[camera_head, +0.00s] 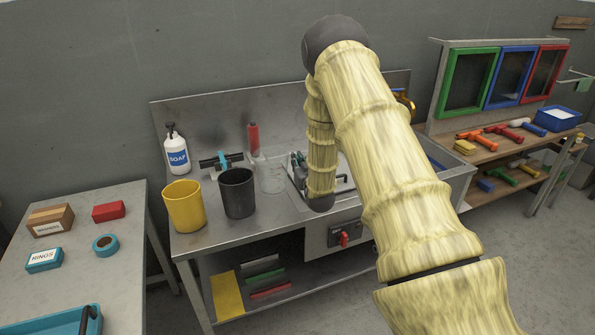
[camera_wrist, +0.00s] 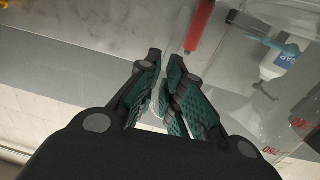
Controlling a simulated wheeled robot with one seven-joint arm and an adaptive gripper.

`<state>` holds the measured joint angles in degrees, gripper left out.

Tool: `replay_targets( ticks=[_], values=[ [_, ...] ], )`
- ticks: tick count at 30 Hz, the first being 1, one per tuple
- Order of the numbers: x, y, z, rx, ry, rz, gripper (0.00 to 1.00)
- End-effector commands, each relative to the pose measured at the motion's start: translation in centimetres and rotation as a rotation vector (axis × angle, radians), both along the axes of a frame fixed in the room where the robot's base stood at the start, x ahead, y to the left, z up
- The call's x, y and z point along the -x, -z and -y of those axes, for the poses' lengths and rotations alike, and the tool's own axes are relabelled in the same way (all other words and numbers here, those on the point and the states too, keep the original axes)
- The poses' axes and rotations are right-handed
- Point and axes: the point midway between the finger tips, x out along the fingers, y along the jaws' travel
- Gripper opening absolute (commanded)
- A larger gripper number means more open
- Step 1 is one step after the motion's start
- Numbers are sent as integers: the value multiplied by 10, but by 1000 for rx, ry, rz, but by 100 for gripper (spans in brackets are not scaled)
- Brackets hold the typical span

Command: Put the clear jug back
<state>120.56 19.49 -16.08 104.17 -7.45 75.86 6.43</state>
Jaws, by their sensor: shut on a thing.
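The clear jug (camera_head: 271,178) is on or just above the steel counter in the head view, right of the black cup. In the wrist view the jug (camera_wrist: 255,100) fills the right side, see-through with red marks on its wall. My gripper (camera_wrist: 168,58) has its teal-padded fingers close together beside the jug, shut on a pale clear part of it, likely the handle. In the head view my gripper (camera_head: 298,162) shows at the jug's right, partly behind my arm. Whether the jug's base touches the counter cannot be told.
A yellow cup (camera_head: 184,206) and a black cup (camera_head: 237,193) stand close on the left. A soap bottle (camera_head: 176,150), a teal-and-black tool (camera_head: 221,160) and a red cylinder (camera_head: 254,139) are behind. My arm hides much of the sink area. The steel counter (camera_head: 215,235) is bare in front.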

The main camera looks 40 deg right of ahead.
Motion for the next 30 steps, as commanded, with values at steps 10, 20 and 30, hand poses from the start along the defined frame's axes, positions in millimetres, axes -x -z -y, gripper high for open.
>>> replay_targets(
  ticks=[10,20,30],
  values=[
    [0,14,0,0,0,0,0],
    [0,43,0,0,0,0,0],
    [0,47,0,0,0,1,0]
  ],
)
